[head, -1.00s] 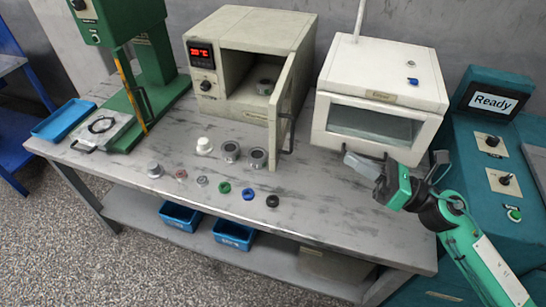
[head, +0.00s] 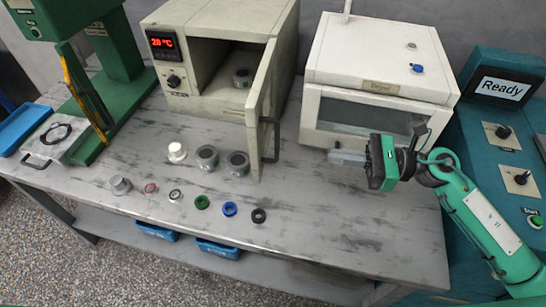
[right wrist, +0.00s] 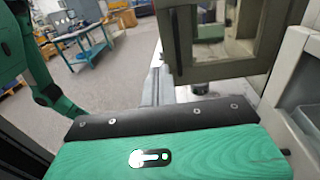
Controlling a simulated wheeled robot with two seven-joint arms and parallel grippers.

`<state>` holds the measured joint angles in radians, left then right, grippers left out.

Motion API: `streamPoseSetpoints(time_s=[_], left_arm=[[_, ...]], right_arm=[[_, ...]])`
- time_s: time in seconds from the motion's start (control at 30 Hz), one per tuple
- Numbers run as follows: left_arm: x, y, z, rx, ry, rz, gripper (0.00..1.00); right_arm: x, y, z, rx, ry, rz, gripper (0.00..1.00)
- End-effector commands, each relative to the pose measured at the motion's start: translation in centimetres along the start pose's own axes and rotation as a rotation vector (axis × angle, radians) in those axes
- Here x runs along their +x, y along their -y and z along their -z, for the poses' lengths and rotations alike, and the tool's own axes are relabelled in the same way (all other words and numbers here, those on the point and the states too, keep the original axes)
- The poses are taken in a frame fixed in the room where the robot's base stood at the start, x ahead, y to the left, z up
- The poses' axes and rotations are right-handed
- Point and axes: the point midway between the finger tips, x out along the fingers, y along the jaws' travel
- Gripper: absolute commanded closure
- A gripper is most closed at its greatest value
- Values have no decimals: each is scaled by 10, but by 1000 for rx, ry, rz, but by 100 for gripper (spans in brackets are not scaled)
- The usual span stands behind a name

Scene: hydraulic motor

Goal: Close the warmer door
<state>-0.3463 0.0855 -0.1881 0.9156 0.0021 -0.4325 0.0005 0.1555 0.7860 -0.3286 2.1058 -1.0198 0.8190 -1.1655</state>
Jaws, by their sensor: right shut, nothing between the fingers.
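The warmer is a beige box (head: 205,103) with a red display, at the back middle of the bench. Its door (head: 262,112) stands wide open, hinged on the right and swung out toward the front. A dark bar handle (head: 276,140) is on the door's right face. In the right wrist view the door (right wrist: 215,70) and handle (right wrist: 172,40) show ahead. My left gripper is out of view.
The white dryer (head: 378,62) stands close behind and right of my gripper. Rings and caps, such as a blue ring (head: 230,209), lie along the front of the bench. A green press (head: 100,100) is at left, a teal console (head: 497,145) at right.

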Motion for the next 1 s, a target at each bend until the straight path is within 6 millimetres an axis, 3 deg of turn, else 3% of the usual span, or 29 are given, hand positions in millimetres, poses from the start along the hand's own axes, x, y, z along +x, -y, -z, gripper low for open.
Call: streamPoseSetpoints(time_s=[0.33,0.53,0.73,1.0], left_arm=[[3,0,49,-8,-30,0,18],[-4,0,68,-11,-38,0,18],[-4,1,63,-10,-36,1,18],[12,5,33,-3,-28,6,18]], right_arm=[[0,0,42,1,1,1,100],[0,0,53,1,1,1,100],[8,0,50,1,2,1,100],[41,0,49,2,3,-1,100]])
